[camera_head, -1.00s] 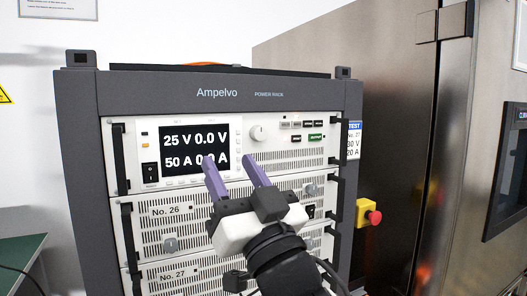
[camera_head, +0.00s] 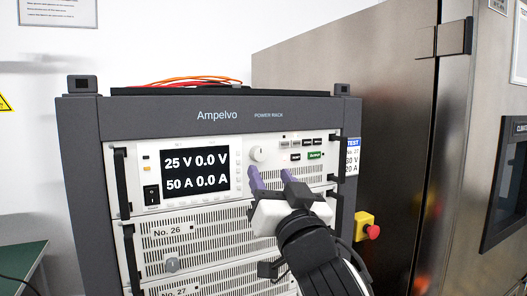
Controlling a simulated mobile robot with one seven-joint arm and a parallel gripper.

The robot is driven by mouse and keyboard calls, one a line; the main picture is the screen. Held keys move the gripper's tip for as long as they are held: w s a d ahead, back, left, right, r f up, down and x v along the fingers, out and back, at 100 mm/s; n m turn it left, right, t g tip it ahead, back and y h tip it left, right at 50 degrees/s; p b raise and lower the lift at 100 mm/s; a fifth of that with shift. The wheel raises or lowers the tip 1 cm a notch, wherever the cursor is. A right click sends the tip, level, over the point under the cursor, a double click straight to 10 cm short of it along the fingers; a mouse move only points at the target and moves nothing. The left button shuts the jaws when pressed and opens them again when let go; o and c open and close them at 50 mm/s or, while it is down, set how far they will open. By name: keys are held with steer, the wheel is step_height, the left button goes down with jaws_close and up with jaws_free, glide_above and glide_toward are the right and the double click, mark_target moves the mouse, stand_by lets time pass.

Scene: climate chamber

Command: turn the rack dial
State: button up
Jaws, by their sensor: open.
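The rack dial (camera_head: 257,154) is a small round white knob on the top unit of the power rack (camera_head: 76,150), right of its screen. The screen (camera_head: 195,173) reads 25 V, 0.0 V, 50 A and 0.0 A. My gripper (camera_head: 271,172) has two purple fingers, open and empty. The fingertips are just below and to the right of the dial in the picture. The dial shows whole above the left finger. I cannot tell how far the fingertips are from the panel.
A black rocker switch (camera_head: 151,194) is left of the screen. A green button (camera_head: 315,155) and several small buttons are right of the dial. Black handles (camera_head: 122,183) stick out at the unit's sides. A red emergency stop (camera_head: 373,232) on yellow is at the right, beside the steel chamber (camera_head: 390,150).

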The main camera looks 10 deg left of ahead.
mark_target(261, 157)
steer(key=p+x, duration=0.1)
steer(key=x, duration=0.4)
steer(key=shift+w+a+r, duration=0.1)
steer(key=c, duration=1)
steer(key=shift+n, duration=0.3)
